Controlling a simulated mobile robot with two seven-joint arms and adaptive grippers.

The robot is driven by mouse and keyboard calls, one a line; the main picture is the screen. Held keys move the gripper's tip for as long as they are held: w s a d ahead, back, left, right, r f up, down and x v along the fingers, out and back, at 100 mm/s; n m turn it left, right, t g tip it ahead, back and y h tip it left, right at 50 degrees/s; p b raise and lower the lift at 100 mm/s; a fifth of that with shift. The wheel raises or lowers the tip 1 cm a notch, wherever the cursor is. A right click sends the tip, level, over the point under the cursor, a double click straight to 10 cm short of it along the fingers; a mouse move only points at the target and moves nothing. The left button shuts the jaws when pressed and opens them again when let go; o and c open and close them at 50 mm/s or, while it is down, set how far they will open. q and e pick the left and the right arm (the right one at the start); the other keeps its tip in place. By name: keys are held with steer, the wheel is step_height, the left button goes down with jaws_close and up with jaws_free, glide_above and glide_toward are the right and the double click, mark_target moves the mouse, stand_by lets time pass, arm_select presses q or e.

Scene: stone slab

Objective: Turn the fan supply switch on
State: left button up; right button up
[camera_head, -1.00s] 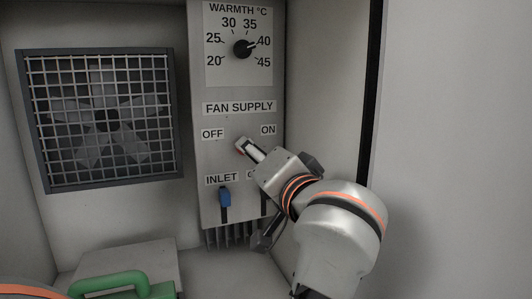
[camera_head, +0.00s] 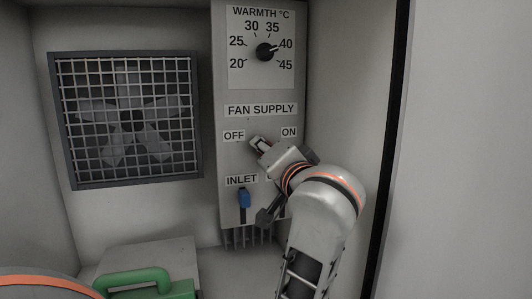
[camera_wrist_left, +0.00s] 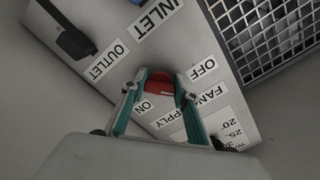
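The fan supply switch shows as a red handle (camera_wrist_left: 159,85) between the OFF and ON labels on the grey panel. My left gripper (camera_head: 255,141) reaches it from the lower right in the head view and covers most of it. In the left wrist view, the two fingertips (camera_wrist_left: 161,84) stand on either side of the red handle and appear to touch it. The fingers are partly closed. The OFF label (camera_head: 234,136) is left of the fingertips and the ON label (camera_head: 289,132) is right of them. The handle's exact tilt is hidden. My right gripper is not visible.
A warmth dial (camera_head: 265,52) sits above, pointing near 40. A blue inlet slider (camera_head: 244,198) is below, and a dark outlet slider (camera_wrist_left: 75,42) shows in the wrist view. A caged fan (camera_head: 130,118) is at left. A green handle (camera_head: 135,279) lies low in front.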

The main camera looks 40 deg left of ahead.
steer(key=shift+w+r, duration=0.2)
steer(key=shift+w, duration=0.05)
